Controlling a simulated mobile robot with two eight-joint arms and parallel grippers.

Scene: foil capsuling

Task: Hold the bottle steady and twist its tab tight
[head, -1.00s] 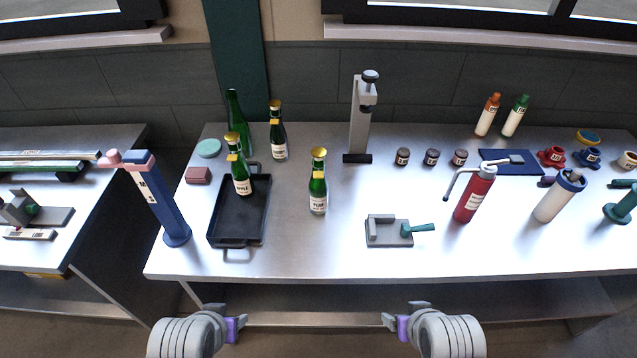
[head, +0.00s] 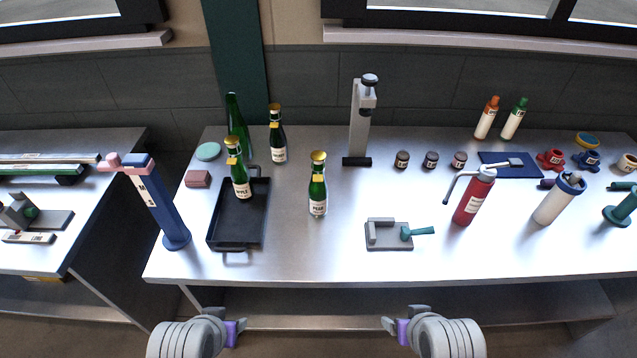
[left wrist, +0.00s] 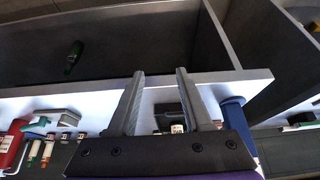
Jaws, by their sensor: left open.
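A green bottle with a gold cap and white label (head: 318,190) stands upright in the middle of the steel table. A second green bottle labelled APPLE (head: 239,175), with a gold cap and a yellow tab at its neck, stands at the black tray. A dark bottle (head: 277,138) with a similar tab stands behind. My left gripper (head: 236,330) is in front of the table edge, clear of all bottles. Its fingers (left wrist: 160,95) are apart and empty in the left wrist view. My right gripper (head: 397,330) is also in front of the edge; its jaw opening is not clear.
The black tray (head: 222,235) lies left of the middle bottle, with a blue post (head: 167,215) beyond it. A tall uncapped-looking green bottle (head: 236,120) stands behind. A grey stand (head: 358,135), a small fixture (head: 385,242) and a red canister (head: 474,200) are to the right.

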